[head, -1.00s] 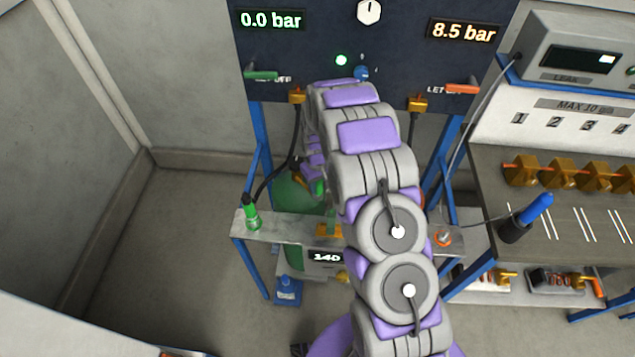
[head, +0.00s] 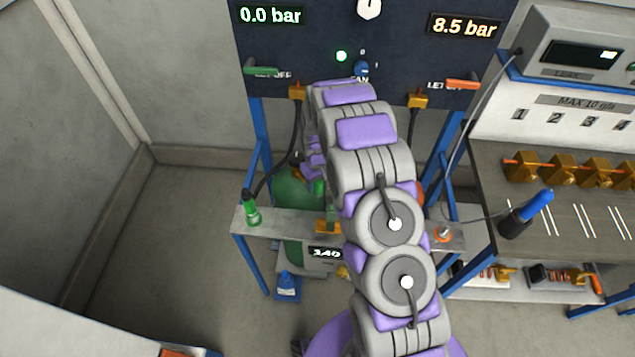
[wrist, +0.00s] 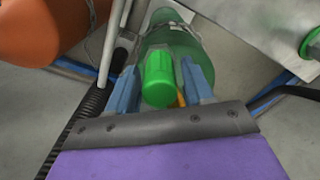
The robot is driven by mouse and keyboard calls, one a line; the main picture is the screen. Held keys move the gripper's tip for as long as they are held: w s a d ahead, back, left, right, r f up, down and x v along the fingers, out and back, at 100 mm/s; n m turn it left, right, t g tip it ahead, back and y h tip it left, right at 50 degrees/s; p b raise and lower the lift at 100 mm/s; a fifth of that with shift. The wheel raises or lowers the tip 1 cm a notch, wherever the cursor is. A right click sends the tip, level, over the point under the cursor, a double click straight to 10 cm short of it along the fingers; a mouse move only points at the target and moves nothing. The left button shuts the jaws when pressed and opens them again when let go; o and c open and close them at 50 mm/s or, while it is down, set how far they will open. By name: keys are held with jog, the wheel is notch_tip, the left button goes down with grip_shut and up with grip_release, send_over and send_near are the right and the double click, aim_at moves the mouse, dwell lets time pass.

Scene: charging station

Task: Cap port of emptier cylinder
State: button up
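In the wrist view, my gripper (wrist: 161,90) has its two blue fingers on either side of a bright green cap (wrist: 160,76) and appears shut on it. The green cylinder (wrist: 183,45) lies just beyond the cap; whether they touch is unclear. The orange cylinder (wrist: 40,28) is at the upper left there. My arm covers most of the orange cylinder (head: 420,195) and the gripper. The panel's left display (head: 270,15) reads 0.0 bar, the right display (head: 464,27) 8.5 bar.
A metal shelf (head: 275,221) carries a green hose connector (head: 251,210) at its left end. A black hose (wrist: 88,112) runs close beside the left finger. A side table (head: 490,195) with brass fittings is at the right. The floor at left is clear.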

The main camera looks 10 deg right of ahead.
jog(key=shift+o, duration=0.9)
notch_tip(320, 180, up, 17)
jog(key=p, duration=0.2)
jog(key=shift+r, duration=0.1)
jog(key=s+r+m, duration=0.2)
jog(key=s+r, duration=1.1)
jog(key=s, duration=0.5)
jog(key=s+r+g, duration=0.1)
jog(key=s+r, duration=0.1)
jog(key=s, duration=1)
jog(key=s+r+m, duration=0.1)
jog(key=s+r, duration=0.1)
jog(key=s, duration=1)
jog(key=shift+g, duration=0.4)
